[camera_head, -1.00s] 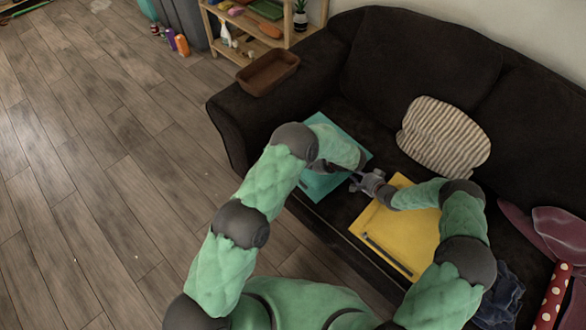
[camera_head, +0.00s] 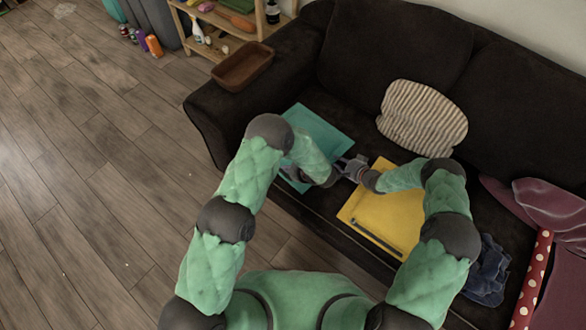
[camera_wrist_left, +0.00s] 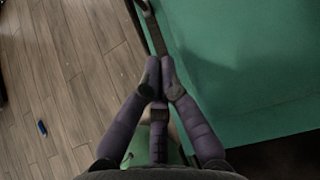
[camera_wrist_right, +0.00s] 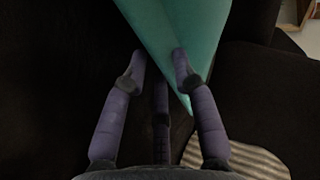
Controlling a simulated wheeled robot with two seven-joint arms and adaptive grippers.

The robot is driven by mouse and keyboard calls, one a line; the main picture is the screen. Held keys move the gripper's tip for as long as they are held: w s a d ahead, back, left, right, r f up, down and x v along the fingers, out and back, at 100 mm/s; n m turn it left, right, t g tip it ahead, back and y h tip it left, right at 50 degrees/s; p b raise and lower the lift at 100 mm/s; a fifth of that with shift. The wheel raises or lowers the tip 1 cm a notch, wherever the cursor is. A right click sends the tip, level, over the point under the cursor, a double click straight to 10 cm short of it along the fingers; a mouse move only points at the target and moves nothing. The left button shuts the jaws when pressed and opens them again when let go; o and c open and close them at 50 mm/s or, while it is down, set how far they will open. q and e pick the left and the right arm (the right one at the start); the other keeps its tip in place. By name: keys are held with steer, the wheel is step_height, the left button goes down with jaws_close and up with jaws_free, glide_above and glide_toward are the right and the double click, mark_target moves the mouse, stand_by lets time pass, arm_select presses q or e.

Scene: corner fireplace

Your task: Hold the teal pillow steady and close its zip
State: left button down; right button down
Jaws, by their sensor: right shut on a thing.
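The teal pillow (camera_head: 318,126) lies on the left end of the dark sofa seat, partly covered by my left arm. In the left wrist view the pillow (camera_wrist_left: 250,85) fills the right side, and a dark zip strip (camera_wrist_left: 152,30) runs along its edge. My left gripper (camera_wrist_left: 160,72) has its fingertips close together at that strip; whether they pinch it cannot be told. My right gripper (camera_wrist_right: 160,68) is shut on the teal pillow's right corner (camera_wrist_right: 175,30). In the head view my right gripper (camera_head: 343,167) is at that corner.
A yellow pillow (camera_head: 385,207) with a dark strip lies just right of the teal one. A striped cushion (camera_head: 422,118) leans behind. A brown tray (camera_head: 242,66) sits on the sofa arm. Blue cloth (camera_head: 487,270) lies at right.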

mark_target(283, 172)
arm_select(q)
steer(key=x, duration=0.3)
steer(key=shift+w+a+f, duration=0.1)
steer(key=shift+a, duration=0.1)
arm_select(e)
steer(key=shift+s+a+f, duration=0.1)
steer(key=shift+s+f, duration=0.05)
arm_select(q)
steer(key=shift+w+a, duration=0.75)
steer(key=shift+a, duration=0.1)
steer(key=shift+w+a, duration=0.5)
steer(key=shift+a, duration=0.05)
steer(key=w+a, duration=0.5)
steer(key=a, duration=0.1)
steer(key=shift+w+a, duration=0.25)
steer(key=shift+w, duration=0.15)
steer(key=s+d, duration=0.3)
steer(key=shift+d, duration=0.3)
steer(key=v, duration=1)
steer(key=shift+a, duration=0.15)
